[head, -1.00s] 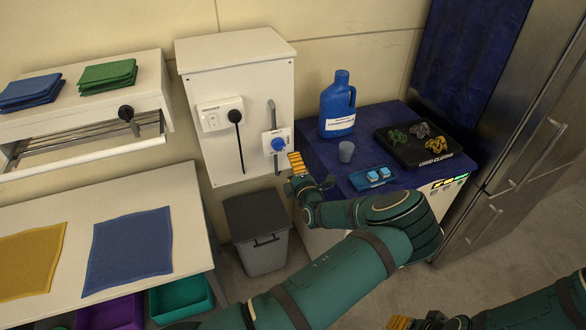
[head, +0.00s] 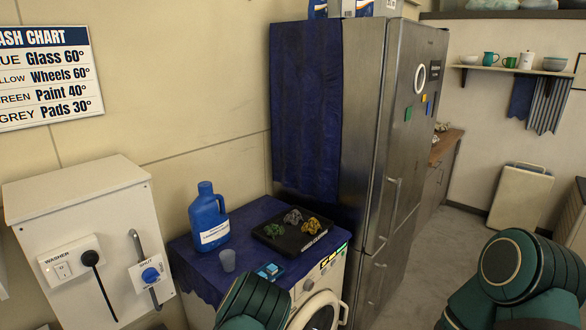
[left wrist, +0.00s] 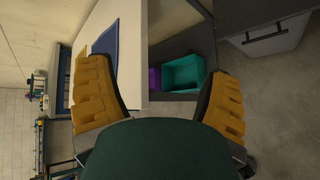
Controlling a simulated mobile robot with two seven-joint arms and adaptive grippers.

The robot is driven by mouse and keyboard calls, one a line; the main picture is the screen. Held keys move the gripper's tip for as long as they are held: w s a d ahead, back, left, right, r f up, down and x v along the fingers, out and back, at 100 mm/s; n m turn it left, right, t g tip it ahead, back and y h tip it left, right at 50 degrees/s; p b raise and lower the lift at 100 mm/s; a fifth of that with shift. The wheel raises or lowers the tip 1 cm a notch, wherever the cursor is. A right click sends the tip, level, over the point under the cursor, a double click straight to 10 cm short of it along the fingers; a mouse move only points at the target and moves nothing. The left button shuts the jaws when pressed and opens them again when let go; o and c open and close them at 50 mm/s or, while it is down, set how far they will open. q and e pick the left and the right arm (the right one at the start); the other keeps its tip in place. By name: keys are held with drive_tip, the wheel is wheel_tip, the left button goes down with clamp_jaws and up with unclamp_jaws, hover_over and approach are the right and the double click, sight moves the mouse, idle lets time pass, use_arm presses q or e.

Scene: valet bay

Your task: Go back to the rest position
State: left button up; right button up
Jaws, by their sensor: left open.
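My left gripper (left wrist: 160,100) shows in the left wrist view with its two yellow fingers spread wide apart and nothing between them. It faces the work table (left wrist: 133,50) and the teal bin (left wrist: 183,72) below it, at some distance. In the head view only dark green links of my arms show, at the bottom centre and bottom right; neither gripper is visible there. The valve panel with a blue knob (head: 150,275) is on the white cabinet (head: 80,220) at the left, with no gripper touching it.
A washer (head: 318,285) under a blue cloth bears a blue jug (head: 208,217), a grey cup (head: 228,260), a small blue tray (head: 269,271) and a black tray (head: 277,241) of cloths. A steel fridge (head: 400,140) stands to the right. Open floor (head: 425,245) lies beyond it.

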use_arm(q)
drive_tip(key=s+d+f+n+g+h+b, duration=0.3)
drive_tip(key=s+d+f+n+g+h, duration=0.3)
drive_tip(key=s+d+f+n+h, duration=0.65)
drive_tip(key=d+r+n+t+h+b, duration=0.1)
drive_tip(key=d+r+n+t, duration=0.2)
drive_tip(key=d+n, duration=0.4)
drive_tip(key=d+r+n+t+h+b, duration=0.2)
drive_tip(key=d+n, duration=0.6)
drive_tip(key=n, duration=0.7)
drive_tip(key=shift+d+r+t, duration=0.15)
drive_tip(key=shift+r+t, duration=0.25)
drive_tip(key=shift+r, duration=0.4)
drive_tip(key=shift+h, duration=0.35)
